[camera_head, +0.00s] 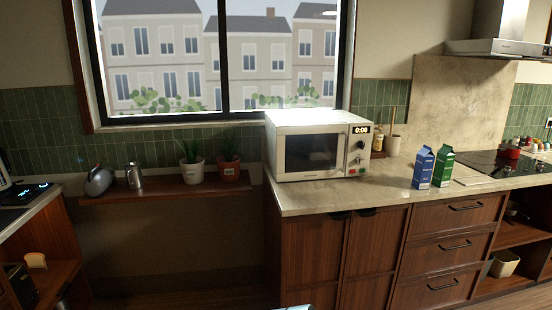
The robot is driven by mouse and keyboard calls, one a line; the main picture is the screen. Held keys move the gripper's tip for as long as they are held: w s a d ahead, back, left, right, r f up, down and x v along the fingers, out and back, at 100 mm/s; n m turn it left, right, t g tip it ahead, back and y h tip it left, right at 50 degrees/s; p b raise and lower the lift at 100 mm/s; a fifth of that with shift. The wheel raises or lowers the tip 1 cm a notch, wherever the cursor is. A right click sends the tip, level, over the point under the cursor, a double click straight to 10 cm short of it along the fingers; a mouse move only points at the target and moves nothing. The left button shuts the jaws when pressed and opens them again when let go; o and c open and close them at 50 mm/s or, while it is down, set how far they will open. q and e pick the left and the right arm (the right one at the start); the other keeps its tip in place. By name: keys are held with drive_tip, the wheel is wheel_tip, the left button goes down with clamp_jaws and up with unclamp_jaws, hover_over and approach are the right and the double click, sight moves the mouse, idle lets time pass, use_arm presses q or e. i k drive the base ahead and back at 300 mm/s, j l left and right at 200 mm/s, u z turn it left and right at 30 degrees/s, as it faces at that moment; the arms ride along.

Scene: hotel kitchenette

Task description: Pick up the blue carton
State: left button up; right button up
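The blue carton (423,168) stands upright on the light stone counter (390,187), right of the microwave and near the counter's front. A green carton (443,167) stands upright close to its right side.
A white microwave (312,148) stands on the counter's left end. A cooktop (505,163) with a red pot (509,151) lies to the right. A low wooden shelf (150,189) under the window holds two potted plants and metal vessels. Bare counter lies in front of the microwave.

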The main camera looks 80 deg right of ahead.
sight(426, 160)
drive_tip(key=z, duration=3.75)
drive_tip(key=i+l+u, duration=0.3)
drive_tip(key=u, duration=0.15)
drive_tip(key=i+l+u, duration=0.25)
drive_tip(key=l+u, duration=0.25)
drive_tip(key=j, duration=0.1)
